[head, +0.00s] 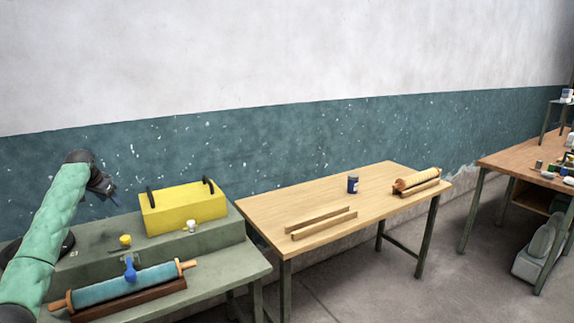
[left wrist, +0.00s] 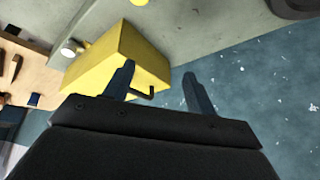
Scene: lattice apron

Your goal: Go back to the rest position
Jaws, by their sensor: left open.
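My left arm comes in from the left in the head view, with its gripper (head: 115,198) raised above the green bench at the left of the yellow box (head: 185,210). In the left wrist view the two fingers of the left gripper (left wrist: 158,72) stand apart, with nothing held between them. The yellow box (left wrist: 112,62) lies beyond the fingers there, and one dark handle shows near them. I cannot tell the exact gap, but the gripper looks apart from the box. My right gripper is in neither view.
The green bench (head: 225,262) holds a blue roller (head: 120,287) on a dark wooden rest, a blue item, and yellow and white small pots. A wooden table (head: 270,212) carries wooden rails, a dark blue can (head: 353,184) and another roller (head: 415,179). A cluttered bench stands far right.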

